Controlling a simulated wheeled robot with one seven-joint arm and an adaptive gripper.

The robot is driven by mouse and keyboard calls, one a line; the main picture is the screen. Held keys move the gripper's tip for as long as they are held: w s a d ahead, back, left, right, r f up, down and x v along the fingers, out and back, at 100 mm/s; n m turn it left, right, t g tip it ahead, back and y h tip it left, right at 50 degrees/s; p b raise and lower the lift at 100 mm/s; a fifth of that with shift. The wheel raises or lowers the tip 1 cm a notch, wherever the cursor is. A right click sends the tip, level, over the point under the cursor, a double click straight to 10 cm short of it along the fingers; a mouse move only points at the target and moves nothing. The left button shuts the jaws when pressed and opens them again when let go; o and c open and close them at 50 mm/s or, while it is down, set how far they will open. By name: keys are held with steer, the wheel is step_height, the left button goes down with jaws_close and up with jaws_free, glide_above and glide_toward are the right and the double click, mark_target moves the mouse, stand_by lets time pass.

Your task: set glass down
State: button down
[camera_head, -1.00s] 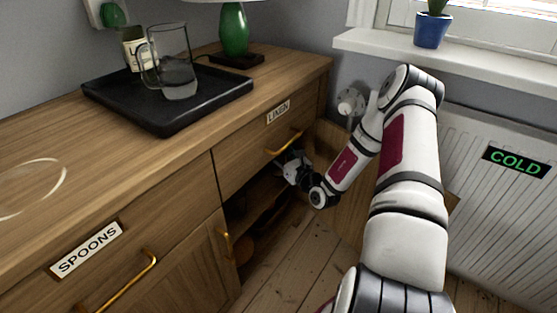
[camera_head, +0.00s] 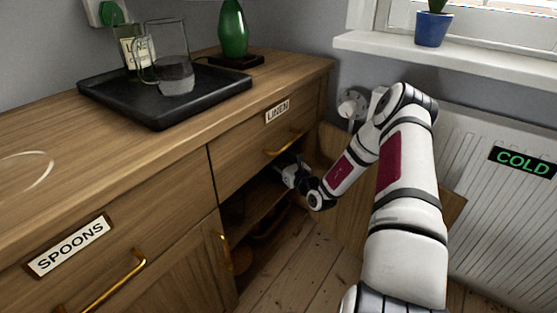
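My gripper (camera_head: 283,171) is at the opening of the lower cupboard, under the drawer labelled LINEN. Its fingers are small and dark against the cupboard's inside, and I cannot tell whether they are open or shut. No glass shows clearly in or at the gripper. A clear glass jug (camera_head: 176,75) with a handle stands upright on the black tray (camera_head: 155,115) on top of the sideboard, well above and left of my gripper. The open cupboard (camera_head: 262,207) has a shelf inside, partly in shadow.
The cupboard door (camera_head: 340,210) stands open behind my arm. A radiator (camera_head: 480,210) is at right. Rounded brown items (camera_head: 243,258) lie low in the cupboard.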

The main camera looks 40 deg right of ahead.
steer(key=shift+f, duration=0.1)
steer(key=c, duration=0.8)
jaws_free()
steer(key=shift+s, duration=0.35)
steer(key=s+p, duration=0.1)
steer(key=s, duration=0.2)
steer(key=s+p, duration=0.1)
steer(key=s, duration=0.3)
steer(key=s+p, duration=0.2)
steer(key=s, duration=0.2)
steer(key=shift+s+a, duration=0.15)
steer(key=shift+a, duration=0.1)
